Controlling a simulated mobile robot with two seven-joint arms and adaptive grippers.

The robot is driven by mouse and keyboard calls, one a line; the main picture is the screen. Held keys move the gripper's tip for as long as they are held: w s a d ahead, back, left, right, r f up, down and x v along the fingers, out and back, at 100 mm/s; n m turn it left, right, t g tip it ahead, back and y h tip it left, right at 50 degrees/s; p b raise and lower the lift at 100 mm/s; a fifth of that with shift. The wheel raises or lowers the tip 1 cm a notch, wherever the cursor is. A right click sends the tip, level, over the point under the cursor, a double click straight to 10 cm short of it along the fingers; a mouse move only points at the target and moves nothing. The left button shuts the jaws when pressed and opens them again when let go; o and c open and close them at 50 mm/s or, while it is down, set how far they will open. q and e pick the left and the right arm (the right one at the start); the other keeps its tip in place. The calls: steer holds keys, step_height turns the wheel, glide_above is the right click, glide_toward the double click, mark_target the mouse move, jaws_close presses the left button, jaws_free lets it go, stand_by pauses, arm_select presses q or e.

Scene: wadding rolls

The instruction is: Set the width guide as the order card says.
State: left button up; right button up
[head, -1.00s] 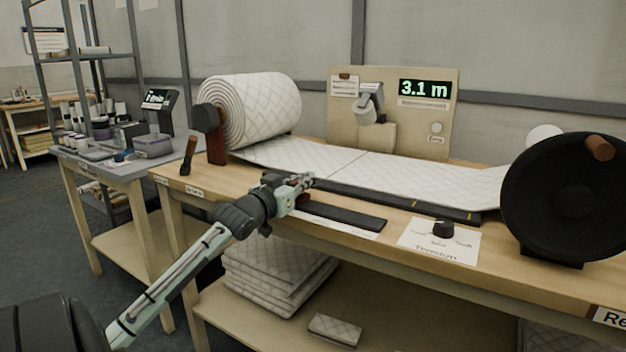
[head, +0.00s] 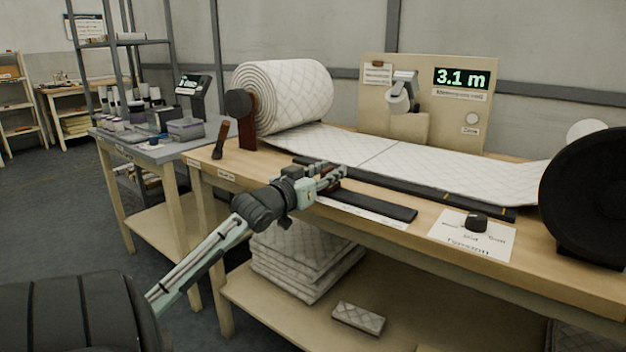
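A long black rail (head: 470,204) with yellow marks runs along the front edge of the quilted wadding (head: 440,172). A shorter black bar (head: 372,205) lies in front of it over a white strip. I cannot tell for sure which of these is the width guide. My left gripper (head: 338,175) is over the left end of the black bar, close to the rail. Its fingers are small and overlap the dark parts, so its opening and any contact are unclear. A small card (head: 377,72) is on the beige panel; its text is unreadable. My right gripper is out of view.
The wadding roll (head: 285,95) stands at the bench's left. The panel display (head: 462,78) reads 3.1 m. A tension knob (head: 476,222) sits on a white label. A large black wheel (head: 590,200) blocks the right end. A dark-handled tool (head: 221,140) stands front left.

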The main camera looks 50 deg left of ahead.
arm_select(q)
steer(key=v, duration=0.8)
steer(key=shift+s, duration=0.35)
